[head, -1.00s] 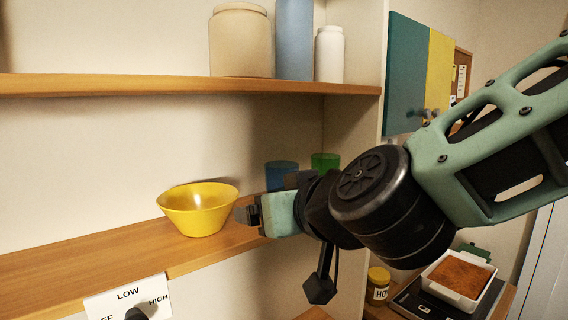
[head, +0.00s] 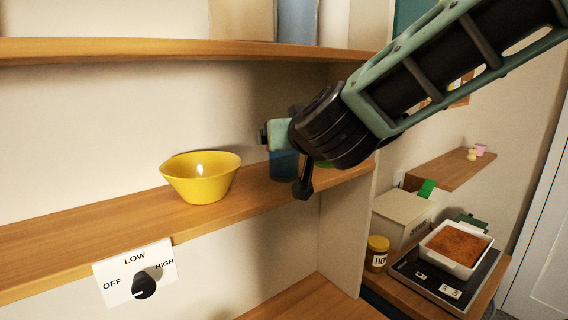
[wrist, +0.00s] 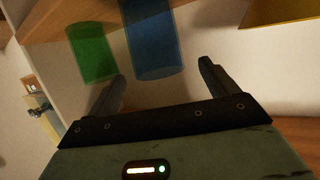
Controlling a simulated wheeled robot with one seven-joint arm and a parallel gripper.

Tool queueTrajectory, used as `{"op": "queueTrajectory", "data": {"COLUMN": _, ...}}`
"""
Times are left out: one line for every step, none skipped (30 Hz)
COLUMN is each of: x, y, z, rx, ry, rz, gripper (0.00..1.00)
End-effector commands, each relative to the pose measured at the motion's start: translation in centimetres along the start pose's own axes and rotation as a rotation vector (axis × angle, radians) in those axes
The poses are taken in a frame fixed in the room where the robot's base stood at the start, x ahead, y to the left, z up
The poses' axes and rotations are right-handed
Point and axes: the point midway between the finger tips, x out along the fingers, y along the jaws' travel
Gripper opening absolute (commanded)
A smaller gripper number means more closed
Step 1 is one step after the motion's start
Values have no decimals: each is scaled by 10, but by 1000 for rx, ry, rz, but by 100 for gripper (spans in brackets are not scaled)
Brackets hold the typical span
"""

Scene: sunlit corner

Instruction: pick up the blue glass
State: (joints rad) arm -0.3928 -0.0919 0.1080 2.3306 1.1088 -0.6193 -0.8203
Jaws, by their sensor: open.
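The blue glass (head: 284,163) stands on the middle wooden shelf, to the right of a yellow bowl. In the head view my gripper (head: 265,136) and arm hide much of it. In the wrist view the blue glass (wrist: 153,42) is upside down in the picture, beyond the fingertips and roughly between their lines. My gripper (wrist: 162,82) is open and empty, and the glass appears apart from the fingers. A green glass (wrist: 91,52) stands beside the blue one; in the head view only a sliver of it (head: 324,164) shows below my wrist.
The yellow bowl (head: 201,178) stands on the same shelf (head: 75,236), left of my gripper. An upper shelf (head: 150,50) runs above. A side wall (head: 345,220) closes the right end. A dial panel (head: 136,272) hangs below the shelf's front.

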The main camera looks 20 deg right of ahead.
Motion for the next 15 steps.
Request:
{"op": "queueTrajectory", "data": {"x": 7, "y": 0, "z": 0, "rx": 0, "ry": -1, "rz": 1, "gripper": 86}}
{"op": "queueTrajectory", "data": {"x": 10, "y": 0, "z": 0, "rx": 0, "ry": -1, "rz": 1, "gripper": 86}}
{"op": "queueTrajectory", "data": {"x": 13, "y": 0, "z": 0, "rx": -1, "ry": -1, "rz": 0, "gripper": 86}}
{"op": "queueTrajectory", "data": {"x": 14, "y": 0, "z": 0, "rx": -1, "ry": 0, "rz": 0, "gripper": 86}}
{"op": "queueTrajectory", "data": {"x": 15, "y": 0, "z": 0, "rx": 0, "ry": 0, "rz": 0, "gripper": 86}}
{"op": "queueTrajectory", "data": {"x": 17, "y": 0, "z": 0, "rx": 1, "ry": 0, "rz": 0, "gripper": 86}}
{"op": "queueTrajectory", "data": {"x": 19, "y": 0, "z": -1, "rx": 1, "ry": 0, "rz": 0, "gripper": 86}}
{"op": "queueTrajectory", "data": {"x": 21, "y": 0, "z": -1, "rx": -1, "ry": 0, "rz": 0, "gripper": 86}}
{"op": "queueTrajectory", "data": {"x": 25, "y": 1, "z": -1, "rx": -1, "ry": -1, "rz": 1, "gripper": 86}}
{"op": "queueTrajectory", "data": {"x": 29, "y": 2, "z": -1, "rx": 0, "ry": -2, "rz": 2, "gripper": 86}}
{"op": "queueTrajectory", "data": {"x": 34, "y": 2, "z": 0, "rx": -2, "ry": -2, "rz": 2, "gripper": 86}}
{"op": "queueTrajectory", "data": {"x": 40, "y": 2, "z": -1, "rx": -2, "ry": -3, "rz": 2, "gripper": 86}}
{"op": "queueTrajectory", "data": {"x": 44, "y": 3, "z": 0, "rx": -1, "ry": -3, "rz": 2, "gripper": 86}}
{"op": "queueTrajectory", "data": {"x": 48, "y": 3, "z": 0, "rx": -2, "ry": -3, "rz": 2, "gripper": 86}}
{"op": "queueTrajectory", "data": {"x": 54, "y": 3, "z": 0, "rx": 0, "ry": -1, "rz": 2, "gripper": 86}}
